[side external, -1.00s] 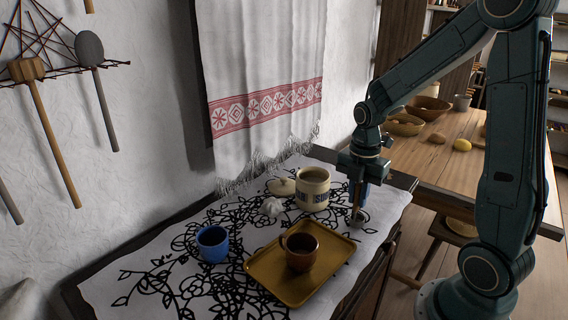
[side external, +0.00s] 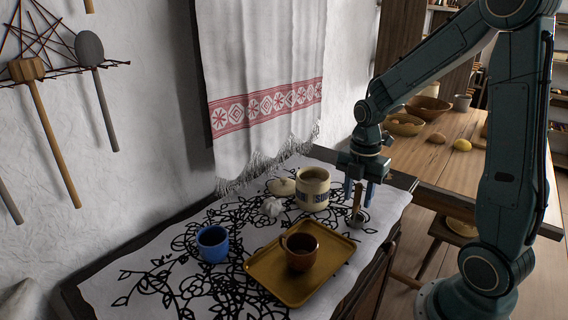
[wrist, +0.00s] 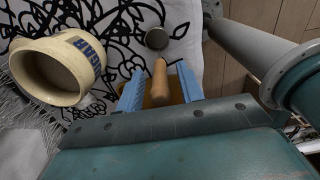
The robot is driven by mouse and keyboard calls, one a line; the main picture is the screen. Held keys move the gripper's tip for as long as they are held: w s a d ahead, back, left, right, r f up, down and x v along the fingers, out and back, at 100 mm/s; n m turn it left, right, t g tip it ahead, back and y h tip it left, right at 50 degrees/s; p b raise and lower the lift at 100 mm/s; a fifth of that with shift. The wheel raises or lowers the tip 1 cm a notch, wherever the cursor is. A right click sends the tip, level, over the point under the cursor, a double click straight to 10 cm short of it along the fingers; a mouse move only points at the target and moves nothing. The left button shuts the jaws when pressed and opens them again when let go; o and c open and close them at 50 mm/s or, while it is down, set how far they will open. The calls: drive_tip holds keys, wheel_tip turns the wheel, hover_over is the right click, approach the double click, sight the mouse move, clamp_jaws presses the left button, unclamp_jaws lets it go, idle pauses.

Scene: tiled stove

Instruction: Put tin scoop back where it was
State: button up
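The tin scoop has a small round metal bowl (side external: 356,219) and a wooden handle (side external: 358,197). Its bowl is low at the cloth near the right edge of the table, with the handle rising steeply. My gripper (side external: 359,201) points down over it, fingers apart on either side of the handle. In the wrist view, the handle (wrist: 160,78) stands between the two blue fingers with gaps on both sides, and the bowl (wrist: 157,38) lies beyond the fingertips. A cream canister (side external: 313,190) with blue lettering stands open just left of my gripper.
A pale lid (side external: 281,187) and a garlic bulb (side external: 271,207) lie left of the canister. A mustard tray (side external: 262,272) holds a brown mug (side external: 300,252). A blue mug (side external: 212,245) stands farther left. A towel (side external: 262,90) hangs behind the table.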

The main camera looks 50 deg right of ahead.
wheel_tip(320, 180, up, 12)
drive_tip(key=shift+f, duration=0.15)
idle(0.4)
drive_tip(key=shift+a, duration=0.1)
idle(0.5)
drive_tip(key=s+a+r+m+t, duration=0.2)
drive_tip(key=s+a+m+t, duration=0.3)
drive_tip(key=s+a+m, duration=0.6)
drive_tip(key=a+m, duration=0.1)
drive_tip(key=m, duration=0.6)
drive_tip(key=shift+r+t, duration=0.3)
drive_tip(key=shift+r, duration=0.1)
